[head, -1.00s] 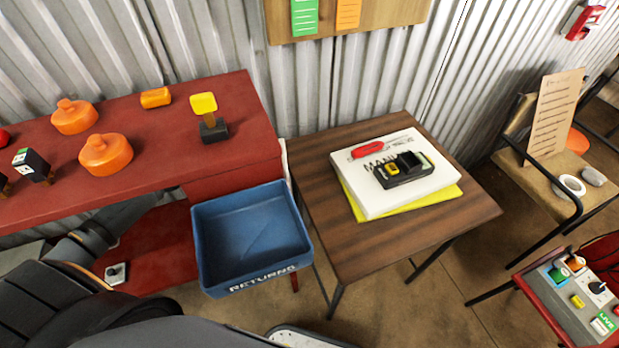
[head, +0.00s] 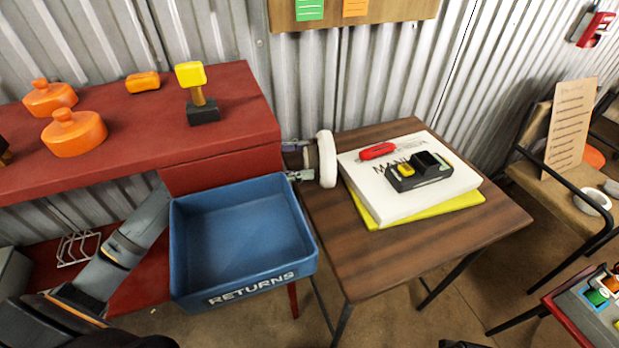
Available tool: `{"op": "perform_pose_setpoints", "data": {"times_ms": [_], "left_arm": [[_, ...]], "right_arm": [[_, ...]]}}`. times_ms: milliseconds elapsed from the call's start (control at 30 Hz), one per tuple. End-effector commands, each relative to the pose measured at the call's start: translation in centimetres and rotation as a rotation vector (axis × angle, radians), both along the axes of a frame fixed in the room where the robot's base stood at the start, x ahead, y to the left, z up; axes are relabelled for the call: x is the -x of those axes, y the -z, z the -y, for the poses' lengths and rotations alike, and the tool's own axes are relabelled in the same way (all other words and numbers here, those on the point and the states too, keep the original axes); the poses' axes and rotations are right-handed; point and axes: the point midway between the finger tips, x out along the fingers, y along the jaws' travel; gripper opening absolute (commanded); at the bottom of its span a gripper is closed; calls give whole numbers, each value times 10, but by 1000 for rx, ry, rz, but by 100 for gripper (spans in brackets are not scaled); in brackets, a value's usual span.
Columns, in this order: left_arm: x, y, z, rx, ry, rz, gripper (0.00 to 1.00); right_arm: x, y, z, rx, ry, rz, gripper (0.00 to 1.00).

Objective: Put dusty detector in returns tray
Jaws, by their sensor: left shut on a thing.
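A round white disc with a beige back, seemingly the detector (head: 327,159), stands on edge beside the right end of the red bench, above the left edge of the wooden table. My left gripper (head: 304,161) is shut on its back side; bench and tray hide part of the gripper and forearm. Dust on the disc cannot be made out. The blue returns tray (head: 243,285), marked RETURNS, is empty and lies in front of the bench, left of and below the disc. My right gripper is not in view.
The wooden table (head: 390,262) holds a white manual (head: 395,208), a red penknife-like item (head: 377,151) and a black device (head: 419,170). The red bench (head: 150,118) carries orange lidded pots and a yellow-headed tool (head: 194,90). A chair with a paper sign (head: 570,125) stands right.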

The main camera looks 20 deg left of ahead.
Motion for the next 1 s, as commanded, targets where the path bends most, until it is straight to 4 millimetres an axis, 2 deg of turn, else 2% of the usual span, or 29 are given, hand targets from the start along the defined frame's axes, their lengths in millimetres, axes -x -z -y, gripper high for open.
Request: {"op": "perform_pose_setpoints", "data": {"times_ms": [100,200,333,467,600,967,1000], "left_arm": [[-6,-3,14,8,0,2,17],[-9,-2,19,5,-1,-1,17],[-9,1,20,3,-1,-3,17],[-9,20,20,4,-1,-5,17],[-9,35,20,4,-2,-3,17],[-9,37,20,2,-1,-1,17],[-9,36,19,1,-1,-2,64]], "right_arm": [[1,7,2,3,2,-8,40],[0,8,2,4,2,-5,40],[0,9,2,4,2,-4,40],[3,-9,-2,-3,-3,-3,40],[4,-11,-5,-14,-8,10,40],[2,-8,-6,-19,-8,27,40],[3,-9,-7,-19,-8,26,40]]}}
